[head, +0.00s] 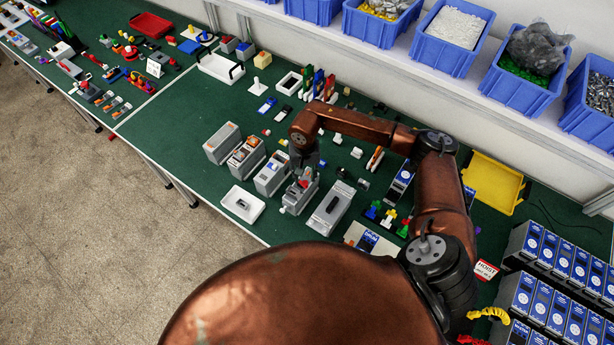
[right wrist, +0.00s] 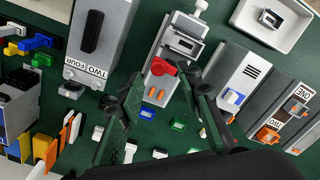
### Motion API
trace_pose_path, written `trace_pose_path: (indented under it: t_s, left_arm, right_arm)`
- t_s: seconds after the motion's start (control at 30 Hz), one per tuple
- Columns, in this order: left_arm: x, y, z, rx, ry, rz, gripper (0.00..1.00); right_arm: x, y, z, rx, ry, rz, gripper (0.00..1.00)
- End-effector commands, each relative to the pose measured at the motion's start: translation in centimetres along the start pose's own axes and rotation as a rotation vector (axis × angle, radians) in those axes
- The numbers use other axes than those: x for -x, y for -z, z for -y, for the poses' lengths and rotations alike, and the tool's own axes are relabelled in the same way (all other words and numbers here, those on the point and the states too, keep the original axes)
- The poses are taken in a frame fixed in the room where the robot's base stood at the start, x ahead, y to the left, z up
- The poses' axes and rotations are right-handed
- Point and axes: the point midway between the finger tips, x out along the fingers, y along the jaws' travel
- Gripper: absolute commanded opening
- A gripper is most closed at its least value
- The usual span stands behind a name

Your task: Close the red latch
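The red latch (right wrist: 163,67) sits on a grey box-shaped unit (right wrist: 160,92) in the right wrist view. The latch also shows in the head view (head: 305,183), on a grey unit (head: 293,203) near the table's front edge. My right gripper (right wrist: 161,83) is open, its two dark fingers spread on either side of the unit near the latch. Nothing is held between the fingers. In the head view my right gripper (head: 302,165) hangs just above the unit and partly hides it. Whether a finger touches the latch cannot be told. My left gripper is not in view.
A grey unit marked TWO FOUR (right wrist: 95,45) stands left of the latch unit in the wrist view; another grey unit (right wrist: 232,75) stands right. A white tray (head: 243,204) lies near the table edge. Several small coloured parts lie behind. Blue bins (head: 452,40) line the shelf.

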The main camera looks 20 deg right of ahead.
Motion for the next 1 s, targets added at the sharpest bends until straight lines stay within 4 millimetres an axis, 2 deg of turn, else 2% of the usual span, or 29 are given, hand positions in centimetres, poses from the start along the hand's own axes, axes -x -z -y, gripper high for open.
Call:
trace_pose_path:
  t_s: [0.2,0.53,1.0]
  left_arm:
    - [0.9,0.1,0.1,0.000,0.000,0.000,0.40]
    - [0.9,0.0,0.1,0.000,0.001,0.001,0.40]
    - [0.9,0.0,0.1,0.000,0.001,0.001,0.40]
  right_arm:
    - [-2.2,0.0,-0.1,-0.003,0.000,0.001,0.33]
    - [-2.7,0.0,-0.2,-0.005,-0.001,0.000,0.33]
    - [-2.6,0.0,-0.2,-0.005,0.000,0.000,0.00]
